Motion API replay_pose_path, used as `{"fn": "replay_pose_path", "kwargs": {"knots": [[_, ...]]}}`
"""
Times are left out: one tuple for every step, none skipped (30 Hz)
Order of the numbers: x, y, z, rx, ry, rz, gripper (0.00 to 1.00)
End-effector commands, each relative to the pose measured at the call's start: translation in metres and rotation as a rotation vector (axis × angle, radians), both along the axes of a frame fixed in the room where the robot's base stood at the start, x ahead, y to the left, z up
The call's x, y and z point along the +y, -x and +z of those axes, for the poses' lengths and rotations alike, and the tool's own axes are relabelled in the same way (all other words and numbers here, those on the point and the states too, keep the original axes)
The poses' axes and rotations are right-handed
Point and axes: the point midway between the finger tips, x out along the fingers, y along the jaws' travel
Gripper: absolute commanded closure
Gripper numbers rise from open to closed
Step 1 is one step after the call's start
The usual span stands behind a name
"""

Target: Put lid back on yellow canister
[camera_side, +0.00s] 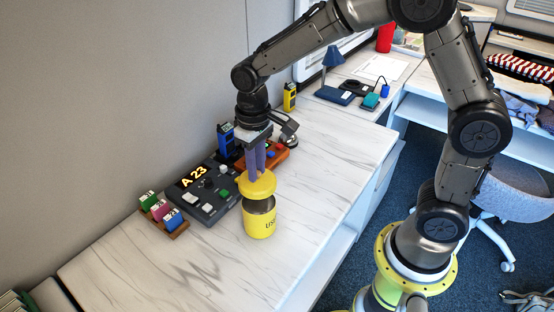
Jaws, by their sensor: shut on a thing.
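The yellow canister (260,223) stands upright on the marble-patterned counter, with a dark metallic band at its open top. The yellow lid (257,185) is above the canister, slightly tilted and a little left of its mouth. My gripper (257,174) points down with its purple fingers shut on the lid from above. The lid hides part of the canister's rim, and I cannot tell whether the two touch.
A dark panel marked A 23 (195,177) lies left of the canister. A rack with small coloured blocks (164,214) sits farther left. An orange box (275,153) and a blue device (226,140) stand behind. The counter (315,215) is clear to the right.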

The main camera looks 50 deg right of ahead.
Motion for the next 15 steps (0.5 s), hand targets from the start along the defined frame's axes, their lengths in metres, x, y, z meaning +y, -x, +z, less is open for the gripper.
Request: {"fn": "replay_pose_path", "kwargs": {"knots": [[0.002,0.001,-0.002,0.002,0.0,0.004,1.0],[0.002,0.001,-0.003,0.002,0.0,0.004,1.0],[0.002,0.001,-0.005,0.003,0.0,0.004,1.0],[0.002,0.001,-0.006,0.003,0.0,0.004,1.0],[0.002,0.001,-0.008,0.003,0.0,0.003,1.0],[0.002,0.001,-0.012,0.003,0.0,0.003,1.0],[0.002,0.001,-0.014,0.003,0.0,0.003,1.0],[0.001,0.001,-0.017,0.004,0.001,0.002,1.0],[0.001,0.002,-0.021,0.005,0.001,0.002,1.0],[0.001,0.001,-0.023,0.004,0.001,0.002,1.0],[0.001,0.001,-0.026,0.004,0.001,0.002,1.0],[0.001,0.001,-0.029,0.004,0.001,0.001,1.0],[0.001,0.001,-0.032,0.003,0.0,0.001,1.0],[0.001,0.001,-0.035,0.003,0.0,0.001,1.0],[0.001,0.002,-0.038,0.004,0.001,0.001,1.0]]}}
